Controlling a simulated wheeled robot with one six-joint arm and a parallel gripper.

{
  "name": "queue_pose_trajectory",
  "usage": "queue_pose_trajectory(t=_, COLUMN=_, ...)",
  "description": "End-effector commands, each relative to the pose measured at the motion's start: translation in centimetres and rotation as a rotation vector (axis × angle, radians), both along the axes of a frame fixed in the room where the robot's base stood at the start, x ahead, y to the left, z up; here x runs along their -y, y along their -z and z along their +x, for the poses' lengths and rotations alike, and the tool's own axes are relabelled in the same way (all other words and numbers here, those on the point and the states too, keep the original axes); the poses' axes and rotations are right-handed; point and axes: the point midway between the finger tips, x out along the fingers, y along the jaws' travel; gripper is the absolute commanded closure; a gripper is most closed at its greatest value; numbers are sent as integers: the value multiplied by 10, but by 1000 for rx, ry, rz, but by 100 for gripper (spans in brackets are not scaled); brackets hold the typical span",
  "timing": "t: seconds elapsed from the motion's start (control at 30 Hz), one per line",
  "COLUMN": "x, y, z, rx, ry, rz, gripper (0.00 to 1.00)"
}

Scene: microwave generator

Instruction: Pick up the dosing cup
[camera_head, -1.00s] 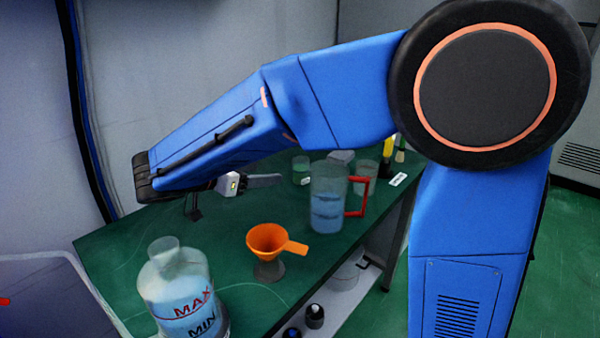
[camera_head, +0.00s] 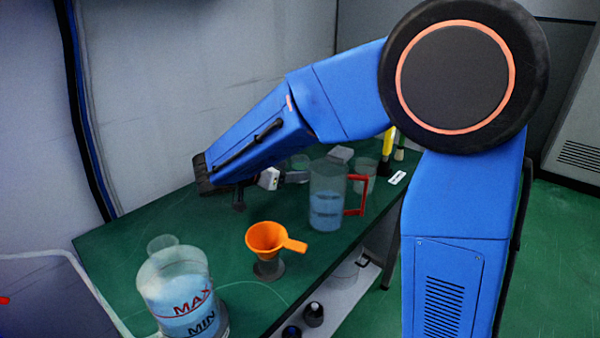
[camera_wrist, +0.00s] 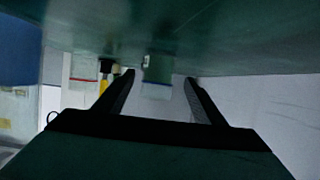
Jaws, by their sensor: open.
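The dosing cup appears to be the small clear cup (camera_head: 299,162) with greenish contents, standing on the green table behind the clear jug. In the wrist view, which is upside down, a small clear cup (camera_wrist: 157,72) shows ahead, between the fingers and near their tips.
The clear jug (camera_head: 325,207) with blue liquid and a red handle stands close in front of my gripper. An orange funnel (camera_head: 266,238) sits on a grey stand. A MAX/MIN container (camera_head: 178,290) is front left. Another clear cup (camera_head: 366,168) stands right.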

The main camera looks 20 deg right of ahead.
Motion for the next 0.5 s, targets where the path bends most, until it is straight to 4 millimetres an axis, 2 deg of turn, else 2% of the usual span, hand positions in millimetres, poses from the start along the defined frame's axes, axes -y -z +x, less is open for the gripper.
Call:
queue_pose_trajectory(t=0.3, x=32, y=18, z=17, rx=-2, ry=3, rz=0, gripper=37)
queue_pose_trajectory(t=0.5, x=36, y=20, z=20, rx=0, ry=1, rz=0, gripper=37)
